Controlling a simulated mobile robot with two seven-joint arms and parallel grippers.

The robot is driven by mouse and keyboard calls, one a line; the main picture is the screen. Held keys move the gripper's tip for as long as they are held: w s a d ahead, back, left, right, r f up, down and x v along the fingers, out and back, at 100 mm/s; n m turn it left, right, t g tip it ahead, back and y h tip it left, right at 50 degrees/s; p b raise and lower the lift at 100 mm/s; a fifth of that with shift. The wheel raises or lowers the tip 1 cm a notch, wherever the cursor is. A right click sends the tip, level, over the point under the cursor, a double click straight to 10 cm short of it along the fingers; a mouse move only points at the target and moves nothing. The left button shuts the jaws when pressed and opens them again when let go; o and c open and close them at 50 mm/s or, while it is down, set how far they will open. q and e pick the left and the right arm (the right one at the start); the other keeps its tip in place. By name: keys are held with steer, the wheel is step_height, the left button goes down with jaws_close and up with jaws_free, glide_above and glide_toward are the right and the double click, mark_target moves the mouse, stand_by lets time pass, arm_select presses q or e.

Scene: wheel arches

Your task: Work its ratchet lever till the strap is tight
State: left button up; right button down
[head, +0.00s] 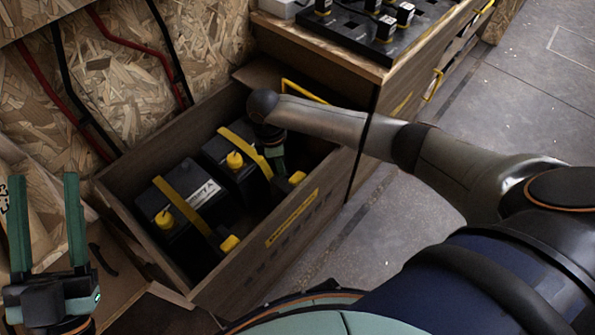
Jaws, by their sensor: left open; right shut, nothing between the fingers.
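Two black batteries sit side by side in a wooden box, the left battery (200,187) and the right battery (222,150). A yellow strap (182,205) crosses the left battery and runs to a small yellow block (230,243), which may be its ratchet. Another yellow strap (240,143) crosses the right battery, with a similar yellow block (297,178) at its near end. My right gripper (279,168) points down into the box beside the right strap, shut and empty; its tips are partly hidden. My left gripper (45,180) is open and empty, left of the box.
The wooden box (290,240) has tall walls and a yellow label. A cabinet top (365,58) with a black tray stands behind it. Red and black cables (120,40) run down the chipboard wall. Bare floor (500,100) lies to the right.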

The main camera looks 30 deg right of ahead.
arm_select(q)
steer(key=w+f+n+g+y+p, duration=0.1)
steer(key=w+f+n+g+y, duration=0.1)
steer(key=f, duration=0.5)
steer(key=w+a+f+n+g+y+p, duration=0.1)
steer(key=w+f+n+g+y, duration=0.1)
steer(key=f+y, duration=0.2)
step_height(320, 180, down, 4)
steer(key=shift+r+n+g, duration=0.15)
steer(key=shift+n+g, duration=0.15)
steer(key=shift+n, duration=0.1)
arm_select(e)
step_height(320, 180, up, 7)
steer(key=shift+w+a+r, duration=0.15)
steer(key=shift+a, duration=0.3)
arm_select(q)
steer(key=shift+a, duration=0.1)
